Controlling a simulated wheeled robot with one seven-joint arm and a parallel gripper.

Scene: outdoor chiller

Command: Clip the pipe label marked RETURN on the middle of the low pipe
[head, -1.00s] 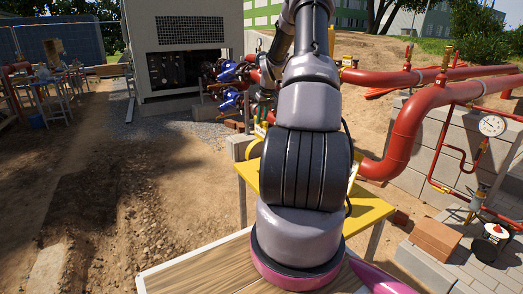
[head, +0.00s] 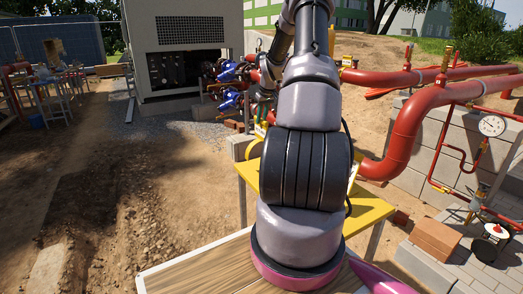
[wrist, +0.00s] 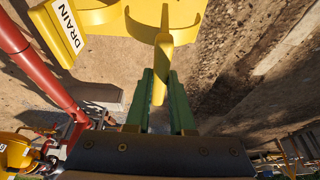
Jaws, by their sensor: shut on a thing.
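In the wrist view my gripper (wrist: 163,85) has two green fingers shut on a yellow pipe label (wrist: 163,52) by its thin upright tab. The label's curved yellow clip part shows beyond the fingertips; its lettering is not in sight, so I cannot read RETURN. Another yellow label marked DRAIN (wrist: 67,30) shows at the upper left, close to the held one. A red pipe (wrist: 40,65) runs down the left side of the wrist view, apart from the fingers. In the head view my arm hides the gripper and the held label. Large red pipes (head: 405,125) run at the right; the lower one passes behind my arm.
A yellow table (head: 370,213) stands under and behind my arm. A chiller cabinet (head: 185,45) and blue pumps (head: 229,98) are behind it. A round gauge (head: 491,125), thin red piping and brick blocks (head: 435,238) are at the right. Bare dirt lies open at the left.

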